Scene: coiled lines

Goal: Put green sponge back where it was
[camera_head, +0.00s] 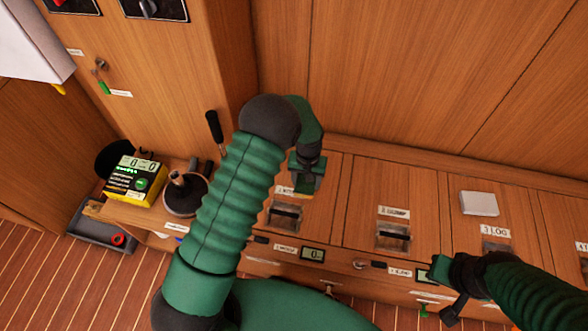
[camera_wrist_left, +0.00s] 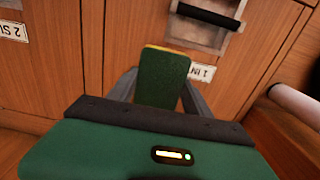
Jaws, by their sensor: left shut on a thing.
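The green sponge (camera_wrist_left: 162,80), a green block with a yellow layer along its far edge, is between the fingers of my left gripper (camera_wrist_left: 160,92) in the left wrist view. My left gripper is shut on it. In the head view my left gripper (camera_head: 306,178) hangs over the first hatch of the wooden bench, just beyond its recessed handle. The sponge shows there as a small green and yellow patch (camera_head: 308,186), partly hidden by the gripper. My right gripper (camera_head: 444,296) is low at the right, by the bench front; its fingers are too dark to read.
The bench (camera_head: 350,215) has several labelled hatches with recessed handles (camera_head: 393,236). A white block (camera_head: 479,203) lies on the third hatch. At left are a yellow-and-black device (camera_head: 135,180), a round dark winch (camera_head: 184,195) and a grey tray (camera_head: 98,232) with a red ring.

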